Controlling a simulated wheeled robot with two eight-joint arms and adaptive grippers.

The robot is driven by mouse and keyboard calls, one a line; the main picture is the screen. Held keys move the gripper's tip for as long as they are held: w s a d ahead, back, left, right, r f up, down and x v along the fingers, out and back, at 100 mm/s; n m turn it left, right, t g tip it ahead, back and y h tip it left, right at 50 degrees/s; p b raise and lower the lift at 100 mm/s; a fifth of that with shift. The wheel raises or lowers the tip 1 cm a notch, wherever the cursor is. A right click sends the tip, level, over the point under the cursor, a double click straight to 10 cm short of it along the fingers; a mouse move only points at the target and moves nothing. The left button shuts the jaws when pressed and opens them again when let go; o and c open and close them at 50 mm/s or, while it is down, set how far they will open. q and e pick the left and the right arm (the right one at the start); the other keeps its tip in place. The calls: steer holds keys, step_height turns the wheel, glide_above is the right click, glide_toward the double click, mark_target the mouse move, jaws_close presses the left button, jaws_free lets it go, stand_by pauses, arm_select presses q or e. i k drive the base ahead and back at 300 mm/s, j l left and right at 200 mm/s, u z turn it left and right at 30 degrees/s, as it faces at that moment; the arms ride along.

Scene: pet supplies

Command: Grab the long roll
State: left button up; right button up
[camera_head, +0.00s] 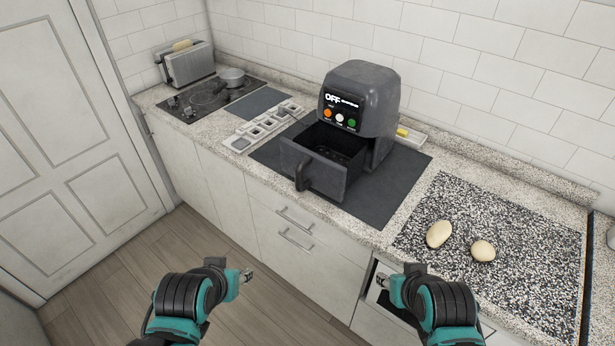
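Two pale, bread-like rolls lie on a speckled board at the right. The left, longer roll (439,234) is oval and sits slightly tilted in the picture. The smaller, rounder roll (483,250) lies just to its right, apart from it. My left gripper (246,275) is over the floor in front of the cabinets, far from the rolls. My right gripper (382,281) is in front of the counter's edge, below and left of the rolls, touching neither. Nothing shows in either gripper. Their fingers are too small and foreshortened to tell whether they are open.
The speckled board (530,270) covers the right end of the counter. A dark air fryer (365,85) stands mid-counter with its drawer (320,165) pulled out towards me. A condiment tray (262,126), a hob with a pot (231,77) and a toaster (188,66) stand further left.

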mark_target(440, 232)
steer(key=i+l, duration=0.2)
steer(key=i, duration=0.2)
steer(key=z, duration=1.75)
